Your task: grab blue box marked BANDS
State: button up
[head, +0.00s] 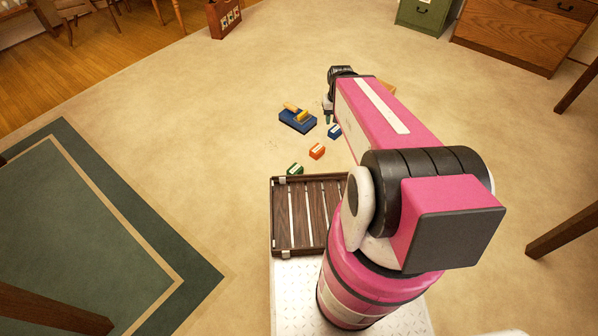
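A small blue box (335,131) with a pale label lies on the floor, left of my pink arm. The label is too small to read, so I cannot confirm that it says BANDS. My gripper (328,117) points down just above and slightly left of this box in the head view. I see no clear contact between them. The fingers are small and dark, and I cannot tell whether they are open or shut.
An orange box (317,151) and a green box (295,169) lie nearer. A dark blue block (292,122) with yellow pieces lies left of my gripper. A slatted wooden crate (276,222) sits on my base. Open carpet surrounds them. My arm hides some floor.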

aim_at(335, 132)
jog(key=l+u, duration=0.15)
jog(key=l, duration=0.15)
jog(key=i+l+u, duration=0.25)
jog(key=i+l, duration=0.15)
jog(key=l, duration=0.2)
jog(key=i+l+u, duration=0.1)
jog(key=l, duration=0.25)
jog(key=i+l+u, duration=0.15)
jog(key=l+u, duration=0.45)
jog(key=j+z, duration=0.15)
jog(key=z, duration=1.95)
jog(key=k+j+z, duration=0.25)
jog(key=j+z, duration=0.15)
jog(key=k+j+z, duration=0.3)
jog(key=z, duration=0.15)
jog(key=k+j+z, duration=0.25)
jog(key=z, duration=0.15)
jog(key=k, duration=0.1)
